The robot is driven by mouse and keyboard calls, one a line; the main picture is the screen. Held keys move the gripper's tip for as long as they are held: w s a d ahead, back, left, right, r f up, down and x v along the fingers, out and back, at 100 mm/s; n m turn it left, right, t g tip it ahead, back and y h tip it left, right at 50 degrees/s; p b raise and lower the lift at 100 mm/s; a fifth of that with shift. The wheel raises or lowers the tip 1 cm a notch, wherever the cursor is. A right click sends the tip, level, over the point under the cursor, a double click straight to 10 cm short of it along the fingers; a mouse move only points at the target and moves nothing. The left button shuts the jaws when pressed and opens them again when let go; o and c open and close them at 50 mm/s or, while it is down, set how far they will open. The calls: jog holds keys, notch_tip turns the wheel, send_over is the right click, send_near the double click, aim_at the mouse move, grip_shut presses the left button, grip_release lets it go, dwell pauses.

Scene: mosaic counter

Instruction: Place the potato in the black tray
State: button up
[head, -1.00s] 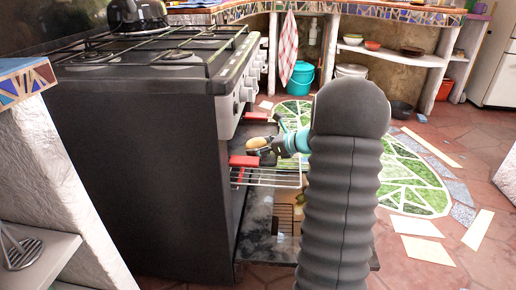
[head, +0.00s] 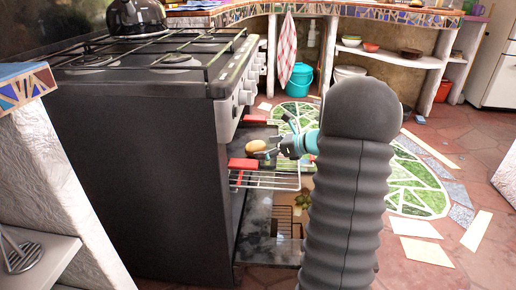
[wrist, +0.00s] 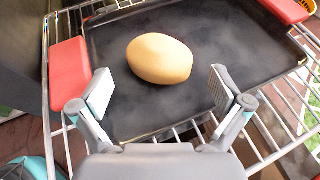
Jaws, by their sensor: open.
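The potato (wrist: 160,58) is a smooth tan oval lying on the flat floor of the black tray (wrist: 135,115) in the wrist view. The tray has red handles (wrist: 70,72) and rests on a wire oven rack. My gripper (wrist: 158,92) is open, its two pale pads apart on the near side of the potato, with nothing between them. In the head view the potato (head: 256,146) shows just left of my gripper (head: 272,151), over the tray. The tray is partly hidden there by the gripper.
The wire rack (head: 265,180) sticks out of the stove (head: 150,170), above the lowered oven door (head: 268,240). A teal bucket (head: 301,76) stands under the far counter. Tiled floor (head: 425,250) is open at right.

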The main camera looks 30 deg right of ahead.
jog(key=p+v, duration=0.1)
jog(key=v, duration=0.7)
jog(key=shift+s+d+r, duration=0.1)
jog(key=shift+s+d, duration=0.1)
